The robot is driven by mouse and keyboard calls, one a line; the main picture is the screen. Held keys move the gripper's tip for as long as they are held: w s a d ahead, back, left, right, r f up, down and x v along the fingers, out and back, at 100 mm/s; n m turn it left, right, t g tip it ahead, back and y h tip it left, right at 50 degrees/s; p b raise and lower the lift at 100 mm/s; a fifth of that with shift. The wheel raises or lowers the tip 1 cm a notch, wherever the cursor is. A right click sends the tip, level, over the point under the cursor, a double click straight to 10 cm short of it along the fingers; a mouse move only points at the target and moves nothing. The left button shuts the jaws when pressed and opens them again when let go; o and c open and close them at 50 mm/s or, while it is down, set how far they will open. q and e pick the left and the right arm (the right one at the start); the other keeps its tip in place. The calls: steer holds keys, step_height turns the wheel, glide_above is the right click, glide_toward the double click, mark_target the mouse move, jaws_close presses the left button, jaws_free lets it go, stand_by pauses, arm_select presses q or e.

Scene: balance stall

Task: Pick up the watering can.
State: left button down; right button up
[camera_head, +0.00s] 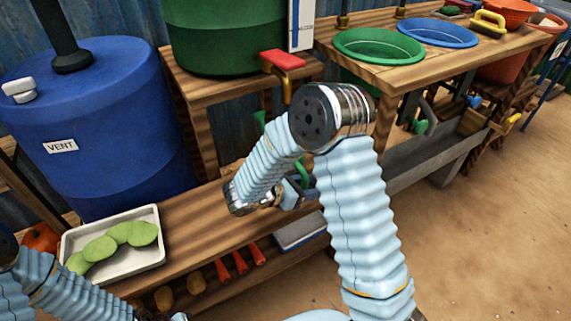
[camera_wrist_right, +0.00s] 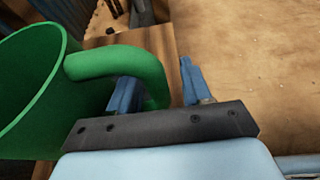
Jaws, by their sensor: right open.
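The green watering can (camera_wrist_right: 30,90) fills the left of the right wrist view, its curved handle (camera_wrist_right: 115,64) reaching across to my right gripper (camera_wrist_right: 158,90). The gripper is open, with one blue finger over the handle loop and the other to the right of its outer bend. The handle's bend lies between the fingers, and no grip on it shows. In the head view my right arm hides most of the can; a bit of green handle (camera_head: 303,173) shows beside my gripper (camera_head: 296,192). My left arm enters at lower left, its fingers out of view.
A blue barrel (camera_head: 100,130) and a metal tray (camera_head: 150,258) of green pieces stand at left. A bench (camera_head: 400,78) behind right carries a green dish (camera_head: 378,45) and a blue dish (camera_head: 437,32). A red-handled tap (camera_head: 283,60) sits above my right arm. The right floor is open.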

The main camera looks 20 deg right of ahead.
steer(key=shift+d+f, duration=0.1)
steer(key=shift+d, duration=0.1)
jaws_close()
stand_by(0.6)
